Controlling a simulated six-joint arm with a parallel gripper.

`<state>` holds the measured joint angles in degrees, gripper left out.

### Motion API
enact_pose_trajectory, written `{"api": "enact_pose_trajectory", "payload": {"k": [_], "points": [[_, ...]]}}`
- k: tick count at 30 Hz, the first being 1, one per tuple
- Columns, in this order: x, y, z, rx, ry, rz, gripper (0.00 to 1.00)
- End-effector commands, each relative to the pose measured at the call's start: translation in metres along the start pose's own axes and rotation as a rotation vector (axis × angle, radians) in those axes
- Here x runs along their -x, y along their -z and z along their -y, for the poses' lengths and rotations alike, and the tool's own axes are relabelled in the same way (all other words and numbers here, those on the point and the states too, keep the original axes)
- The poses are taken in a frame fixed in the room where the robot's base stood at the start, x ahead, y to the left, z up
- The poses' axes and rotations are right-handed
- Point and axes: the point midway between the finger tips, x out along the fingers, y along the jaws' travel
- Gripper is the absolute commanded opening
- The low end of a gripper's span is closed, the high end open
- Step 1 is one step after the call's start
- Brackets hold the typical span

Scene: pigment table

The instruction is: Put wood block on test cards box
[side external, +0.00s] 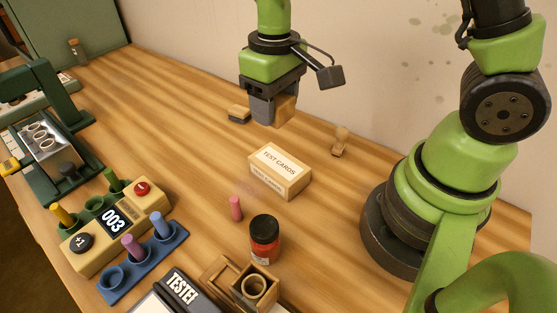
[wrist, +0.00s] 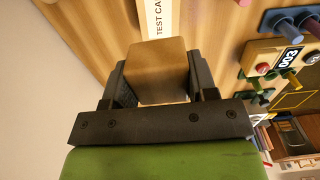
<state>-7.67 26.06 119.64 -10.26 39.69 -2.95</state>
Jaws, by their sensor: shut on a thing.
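A plain wood block (wrist: 158,68) is held between the two dark fingers of my gripper (wrist: 160,85) in the wrist view. In the side external view my gripper (side external: 271,112) holds the wood block (side external: 285,109) in the air, above and behind the test cards box. The test cards box (side external: 280,170) is a tan box with a white label on top, lying on the table. Its white label strip (wrist: 157,20) also shows in the wrist view, partly hidden behind the block. The top of the box is bare.
A small brush-like block (side external: 238,114) lies behind. A counter device (side external: 118,225) sits left.

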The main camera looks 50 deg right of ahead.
Motion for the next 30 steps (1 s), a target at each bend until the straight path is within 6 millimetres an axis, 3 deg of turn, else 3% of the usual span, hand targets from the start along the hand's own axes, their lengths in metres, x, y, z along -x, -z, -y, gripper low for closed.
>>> {"api": "enact_pose_trajectory", "payload": {"k": [2,6,21,30], "points": [[-0.003,-0.006,-0.001,-0.005,0.000,0.002,0.29],[-0.027,-0.009,-0.001,-0.008,-0.001,0.009,0.29],[-0.093,-0.008,-0.001,-0.008,0.000,0.006,0.29],[-0.100,-0.007,-0.001,-0.008,0.000,0.000,0.29]]}}
